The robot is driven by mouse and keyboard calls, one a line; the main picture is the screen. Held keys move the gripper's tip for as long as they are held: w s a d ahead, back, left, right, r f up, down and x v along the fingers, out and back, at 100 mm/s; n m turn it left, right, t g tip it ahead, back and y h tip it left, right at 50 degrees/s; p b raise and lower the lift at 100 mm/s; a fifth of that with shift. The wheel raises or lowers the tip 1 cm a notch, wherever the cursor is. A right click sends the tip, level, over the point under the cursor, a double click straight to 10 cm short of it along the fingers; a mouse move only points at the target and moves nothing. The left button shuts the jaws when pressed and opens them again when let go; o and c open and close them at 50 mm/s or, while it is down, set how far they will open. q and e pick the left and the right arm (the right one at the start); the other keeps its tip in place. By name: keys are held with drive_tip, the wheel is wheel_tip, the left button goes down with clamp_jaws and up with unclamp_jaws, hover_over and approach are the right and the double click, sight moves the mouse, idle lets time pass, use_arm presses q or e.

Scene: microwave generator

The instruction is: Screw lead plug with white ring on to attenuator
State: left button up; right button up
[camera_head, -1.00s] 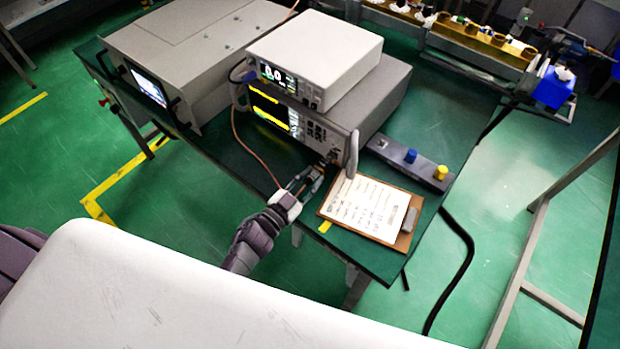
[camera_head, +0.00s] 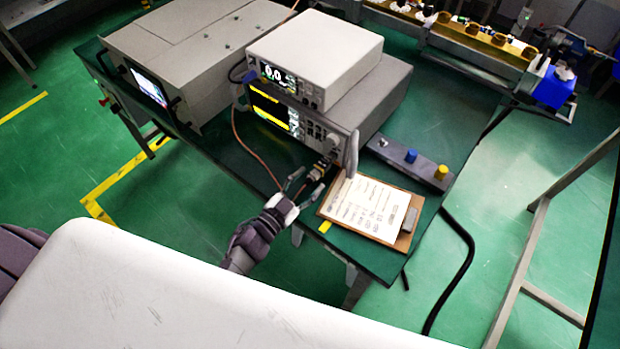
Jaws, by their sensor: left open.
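The attenuator (camera_head: 319,172) is a small dark and gold piece sticking out from the lower front of the signal instrument (camera_head: 352,118). The copper-coloured lead (camera_head: 252,153) hangs from the instrument's left side and runs down toward my left gripper. Its plug and white ring are too small to make out, so I cannot tell whether it is joined to the attenuator. My left gripper (camera_head: 304,183) is open, its fingers spread just in front of and below the attenuator, with nothing clearly held. My right gripper is not in view.
A white meter (camera_head: 315,58) sits on the instrument, with a large grey unit (camera_head: 190,50) to its left. A clipboard (camera_head: 371,210) lies right of my gripper. Behind it is a grey bar with blue and yellow knobs (camera_head: 409,164). The table's front edge is close below the gripper.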

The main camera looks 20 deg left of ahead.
use_arm(q)
drive_tip(key=v, duration=1)
drive_tip(key=shift+s, duration=0.35)
drive_tip(key=shift+a, duration=0.15)
